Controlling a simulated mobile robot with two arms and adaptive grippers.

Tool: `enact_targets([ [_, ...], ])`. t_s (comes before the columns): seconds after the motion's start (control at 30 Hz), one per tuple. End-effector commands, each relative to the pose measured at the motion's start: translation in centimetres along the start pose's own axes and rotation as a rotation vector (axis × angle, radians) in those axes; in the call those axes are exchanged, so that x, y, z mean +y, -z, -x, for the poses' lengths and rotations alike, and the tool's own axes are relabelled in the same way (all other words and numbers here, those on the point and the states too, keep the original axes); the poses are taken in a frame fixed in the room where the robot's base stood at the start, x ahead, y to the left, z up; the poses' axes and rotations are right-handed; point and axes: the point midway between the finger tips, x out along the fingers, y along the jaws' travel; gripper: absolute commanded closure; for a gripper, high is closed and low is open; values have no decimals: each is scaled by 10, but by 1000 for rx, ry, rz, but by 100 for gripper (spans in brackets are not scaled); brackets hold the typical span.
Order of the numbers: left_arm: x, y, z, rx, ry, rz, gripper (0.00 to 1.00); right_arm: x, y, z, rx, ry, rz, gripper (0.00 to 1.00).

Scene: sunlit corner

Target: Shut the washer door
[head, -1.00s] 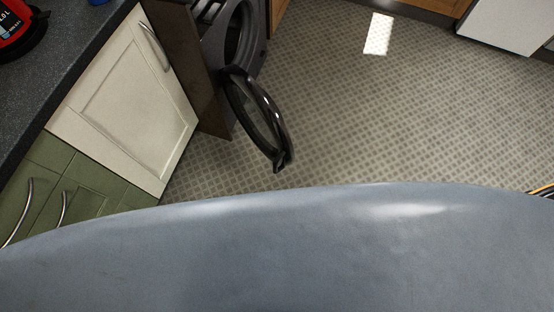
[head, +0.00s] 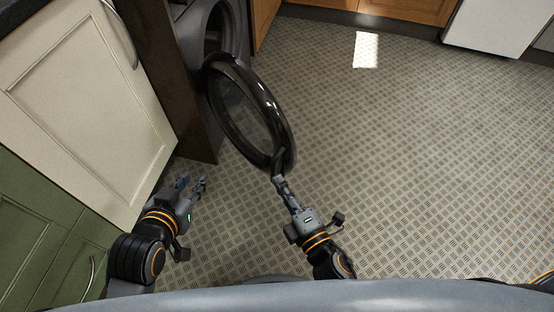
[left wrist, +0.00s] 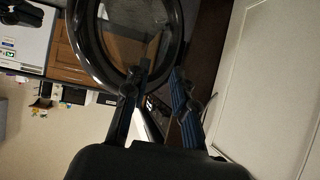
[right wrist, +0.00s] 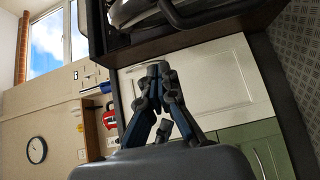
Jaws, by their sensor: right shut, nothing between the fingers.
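The washer (head: 222,27) is a dark grey front-loader at the upper left of the head view. Its round dark-rimmed door (head: 285,127) stands wide open, out over the floor, with the drum opening showing. My right gripper (head: 278,180) is shut and empty, its tip at the door's lower near edge; I cannot tell if it touches. My left gripper (head: 193,181) is open and empty, left of and below the door, beside the cream cabinet. In the left wrist view the door rim (left wrist: 180,25) shows beyond the open fingers. The shut fingers also show in the right wrist view (right wrist: 156,68).
A cream cabinet (head: 85,90) and a green cabinet (head: 45,235) stand close on the left. A dark brown panel (head: 165,70) stands between the cream cabinet and the washer. Patterned floor (head: 420,150) is clear to the right.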

Motion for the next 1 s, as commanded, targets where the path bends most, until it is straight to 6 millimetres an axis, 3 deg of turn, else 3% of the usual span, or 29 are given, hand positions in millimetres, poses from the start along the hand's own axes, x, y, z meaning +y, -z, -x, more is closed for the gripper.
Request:
enact_targets([
  [0.27,0,3,4,7,1,0,74,5,1,-20,5,-16,24,100],
  [0.67,0,2,4,3,1,0,74,6,1,-101,4,-15,22,100],
  [0.8,-2,-7,7,-49,4,0,74,6,-20,-106,3,-12,25,100],
  [1.0,-3,-14,8,-79,6,1,74,5,-36,-110,4,-11,21,100],
])
